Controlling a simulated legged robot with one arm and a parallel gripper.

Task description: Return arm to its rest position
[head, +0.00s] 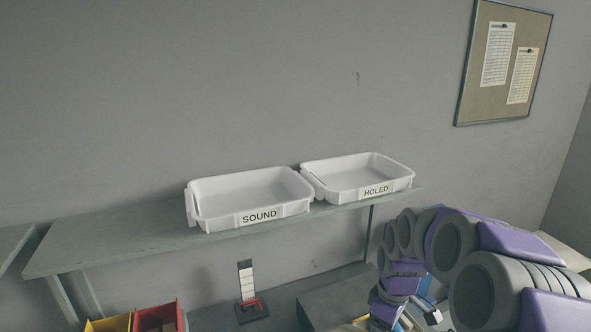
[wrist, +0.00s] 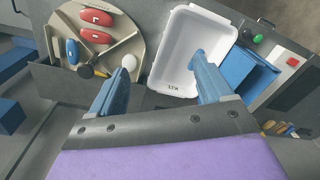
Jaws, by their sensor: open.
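My gripper (wrist: 161,63) is open in the wrist view, its two blue fingers spread apart with nothing between them. The fingers point down over a white tray (wrist: 177,86) and the edge of a round beige carousel (wrist: 128,50). The right finger overlaps the tray in the picture; I cannot tell the height between them. In the head view my purple and grey arm is bent at the lower right, and its links hide most of the gripper end.
In the head view, white trays marked SOUND (head: 250,195) and HOLED (head: 357,178) stand on a grey shelf (head: 110,245). A blue bin (wrist: 244,76) stands right of the white tray.

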